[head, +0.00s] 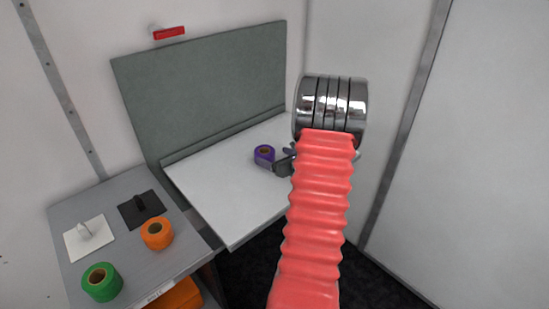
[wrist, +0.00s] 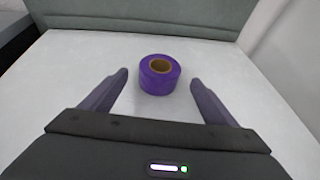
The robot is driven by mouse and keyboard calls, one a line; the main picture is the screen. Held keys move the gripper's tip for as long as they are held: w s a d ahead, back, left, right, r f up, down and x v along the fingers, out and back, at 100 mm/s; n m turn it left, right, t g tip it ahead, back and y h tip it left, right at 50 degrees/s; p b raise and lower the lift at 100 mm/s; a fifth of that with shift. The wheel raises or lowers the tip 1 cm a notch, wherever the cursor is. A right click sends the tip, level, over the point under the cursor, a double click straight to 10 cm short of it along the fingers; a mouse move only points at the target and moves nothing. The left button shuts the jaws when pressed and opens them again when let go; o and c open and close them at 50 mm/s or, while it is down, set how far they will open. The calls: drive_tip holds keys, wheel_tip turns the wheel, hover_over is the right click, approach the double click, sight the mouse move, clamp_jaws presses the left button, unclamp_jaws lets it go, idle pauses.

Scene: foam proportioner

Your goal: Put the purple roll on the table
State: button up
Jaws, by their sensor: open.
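The purple roll (head: 264,154) sits flat on the white table (head: 215,195), toward its back. In the wrist view the purple roll (wrist: 159,75) stands upright with its brown core facing up, just ahead of the fingertips. My gripper (wrist: 158,76) is open, with one finger to the left of the roll and one to the right. Neither finger appears to touch it. In the head view my gripper (head: 284,158) is beside the roll on its right, partly hidden by my red-sleeved arm. The right part of the table is hidden behind my arm.
A grey side counter (head: 120,225) at left holds a green roll (head: 102,282), an orange roll (head: 157,234), a white plate with a handle (head: 90,238) and a black one (head: 141,209). A grey-green panel (head: 205,90) rises behind the table. A wall stands at right.

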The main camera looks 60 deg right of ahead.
idle(0.3)
drive_tip(key=w+a+r+n+g+y, duration=0.1)
drive_tip(key=w+a+r+n+y, duration=0.35)
drive_tip(key=a, duration=0.75)
drive_tip(key=w+a+r+n+g+y, duration=0.15)
drive_tip(key=a+r+n, duration=0.35)
drive_tip(key=a+n, duration=0.5)
drive_tip(key=w+a+r+n+y, duration=0.25)
drive_tip(key=a+r+n, duration=0.2)
drive_tip(key=a, duration=0.95)
drive_tip(key=s+a+r+n+g+y, duration=0.1)
drive_tip(key=s+a+n+g, duration=0.1)
drive_tip(key=s+a+n, duration=0.4)
drive_tip(key=s+a+r+n+g, duration=0.2)
drive_tip(key=s+a+n, duration=0.1)
drive_tip(key=a, duration=0.6)
drive_tip(key=s+a+r+n+h, duration=0.2)
drive_tip(key=s+a+n+h, duration=0.1)
drive_tip(key=s+n, duration=0.9)
drive_tip(key=shift+s+r+h, duration=0.15)
drive_tip(key=shift+s+h, duration=0.35)
drive_tip(key=shift+h, duration=0.25)
